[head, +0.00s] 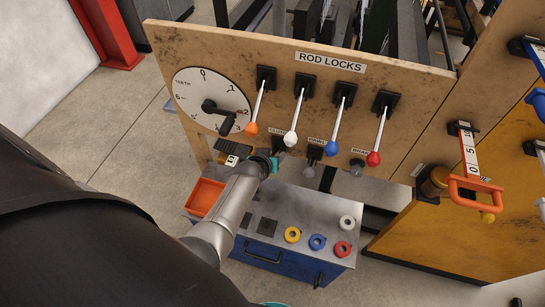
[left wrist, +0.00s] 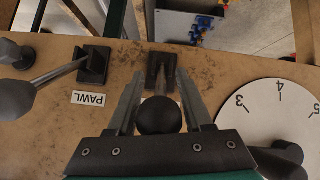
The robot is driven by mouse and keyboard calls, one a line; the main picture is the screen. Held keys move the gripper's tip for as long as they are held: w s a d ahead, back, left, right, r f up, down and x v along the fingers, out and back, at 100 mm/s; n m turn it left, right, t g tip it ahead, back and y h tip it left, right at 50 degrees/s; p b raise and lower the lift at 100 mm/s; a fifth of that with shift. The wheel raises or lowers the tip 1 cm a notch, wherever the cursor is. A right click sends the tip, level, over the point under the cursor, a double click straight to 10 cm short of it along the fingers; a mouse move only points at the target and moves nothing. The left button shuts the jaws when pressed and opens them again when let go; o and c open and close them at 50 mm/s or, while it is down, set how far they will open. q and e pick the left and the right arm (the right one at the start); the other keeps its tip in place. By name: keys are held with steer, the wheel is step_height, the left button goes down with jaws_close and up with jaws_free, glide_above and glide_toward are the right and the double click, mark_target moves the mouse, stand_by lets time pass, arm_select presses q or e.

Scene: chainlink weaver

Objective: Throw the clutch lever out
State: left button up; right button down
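The clutch lever is mostly hidden behind my left gripper (head: 270,163) in the head view, at the lower right of the dial. In the left wrist view its round dark knob (left wrist: 160,115) sits between the two fingers of my left gripper (left wrist: 161,85), and its shaft runs to a square black base (left wrist: 161,70). The fingers are open, one on each side of the knob, with narrow gaps; contact is not clear. The clutch label is not readable. The pawl lever (left wrist: 48,75) stands beside it with its label (left wrist: 88,98). My right gripper is not in view.
The numbered dial (head: 210,102) is beside the clutch lever. Above are several rod lock levers with coloured knobs, the orange one (head: 251,128) nearest. Below stands a metal bench (head: 270,205) with an orange tray (head: 205,197) and coloured rings. An orange handle (head: 478,188) is at right.

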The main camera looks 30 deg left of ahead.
arm_select(q)
steer(key=shift+o, duration=1)
steer(key=shift+s+f, duration=0.15)
steer(key=shift+s, duration=0.1)
steer(key=p+v, duration=0.4)
steer(key=v, duration=1.1)
